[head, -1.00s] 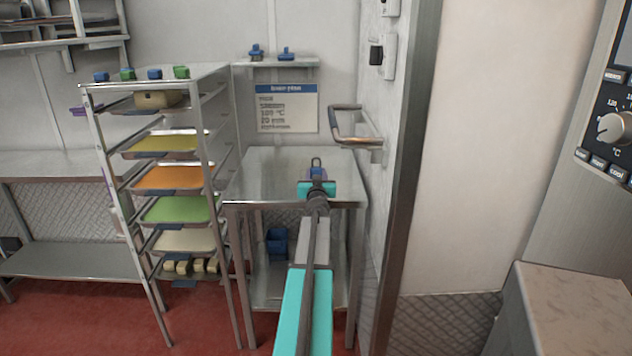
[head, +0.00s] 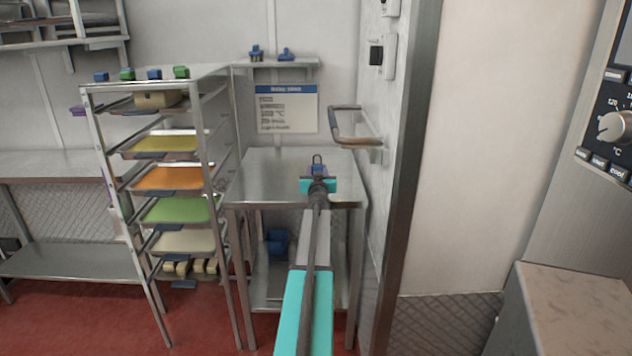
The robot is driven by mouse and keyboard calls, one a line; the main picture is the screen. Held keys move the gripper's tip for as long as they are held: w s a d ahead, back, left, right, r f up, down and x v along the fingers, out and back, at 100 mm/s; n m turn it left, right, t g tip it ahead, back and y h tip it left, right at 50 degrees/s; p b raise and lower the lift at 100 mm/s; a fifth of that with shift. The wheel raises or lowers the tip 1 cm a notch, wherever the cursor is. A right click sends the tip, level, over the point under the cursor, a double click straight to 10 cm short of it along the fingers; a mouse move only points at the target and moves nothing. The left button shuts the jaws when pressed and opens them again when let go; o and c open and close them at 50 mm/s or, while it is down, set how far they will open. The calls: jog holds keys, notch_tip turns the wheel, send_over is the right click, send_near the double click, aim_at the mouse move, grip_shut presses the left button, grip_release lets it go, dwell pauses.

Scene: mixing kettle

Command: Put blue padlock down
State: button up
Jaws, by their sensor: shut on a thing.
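The blue padlock (head: 318,170) shows just beyond my gripper, its dark shackle pointing up and its body partly hidden behind the jaws. My gripper (head: 318,184), with turquoise fingers, is shut on the padlock. Both are over the right part of the steel table (head: 262,178) in the head view. I cannot tell whether the padlock touches the tabletop.
A tray rack (head: 205,150) with coloured trays stands left of the table. A wall handle (head: 355,125) juts out right of it. A small shelf (head: 290,62) with blue items hangs above a notice (head: 286,108). The table's left part is clear.

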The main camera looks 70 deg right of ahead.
jog(key=shift+f+b, duration=1.75)
jog(key=shift+f, duration=0.05)
jog(key=shift+f, duration=0.15)
jog(key=o, duration=1.1)
jog(key=shift+r, duration=0.2)
jog(key=shift+p+v, duration=0.45)
jog(key=shift+v, duration=5.5)
jog(key=shift+w, duration=0.1)
